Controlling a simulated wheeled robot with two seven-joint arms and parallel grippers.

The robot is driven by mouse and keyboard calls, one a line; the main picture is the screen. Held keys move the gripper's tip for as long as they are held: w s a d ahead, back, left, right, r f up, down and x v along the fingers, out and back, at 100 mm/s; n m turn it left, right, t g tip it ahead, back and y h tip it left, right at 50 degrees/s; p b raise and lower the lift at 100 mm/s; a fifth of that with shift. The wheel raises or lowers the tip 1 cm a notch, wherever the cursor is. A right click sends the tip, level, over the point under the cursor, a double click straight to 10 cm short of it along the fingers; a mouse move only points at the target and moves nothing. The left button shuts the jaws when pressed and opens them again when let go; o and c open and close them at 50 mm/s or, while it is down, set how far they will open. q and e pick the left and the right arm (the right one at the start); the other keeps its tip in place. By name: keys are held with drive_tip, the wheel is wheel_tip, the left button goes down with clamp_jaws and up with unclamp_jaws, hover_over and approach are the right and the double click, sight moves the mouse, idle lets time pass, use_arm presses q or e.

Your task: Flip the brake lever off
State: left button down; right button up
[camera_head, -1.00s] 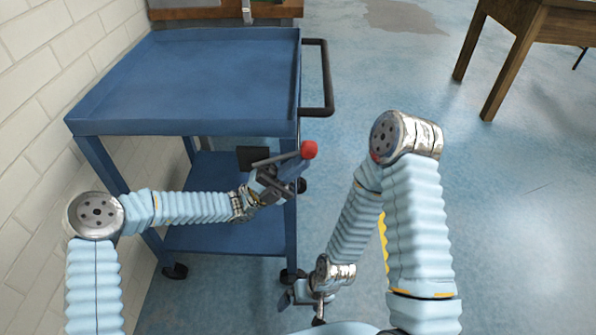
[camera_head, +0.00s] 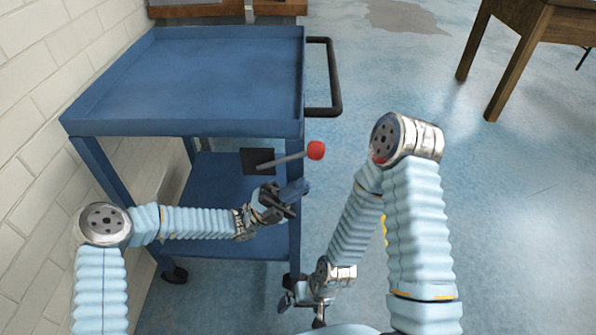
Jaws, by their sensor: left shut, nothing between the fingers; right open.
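The brake lever (camera_head: 285,160) is a grey rod with a red knob (camera_head: 316,150) at its right end. It comes out of a dark square plate (camera_head: 257,161) on the near side of the blue cart (camera_head: 200,129), and it slopes slightly up to the right. My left gripper (camera_head: 301,196) is shut and empty, below the lever and apart from it in the picture, in front of the cart's right leg. My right gripper (camera_head: 301,309) is open and empty, low in the picture near the foot of that leg.
The cart has an empty top tray, a lower shelf (camera_head: 215,247), a black handle (camera_head: 336,80) and wheels. A white brick wall (camera_head: 35,150) is close on the left. A wooden table (camera_head: 520,40) stands at the upper right. The blue floor to the right is open.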

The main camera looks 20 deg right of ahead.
use_arm(q)
wheel_tip(320, 180, down, 8)
drive_tip(key=b, duration=0.1)
drive_tip(key=shift+a+r, duration=0.25)
drive_tip(key=shift+a, duration=0.15)
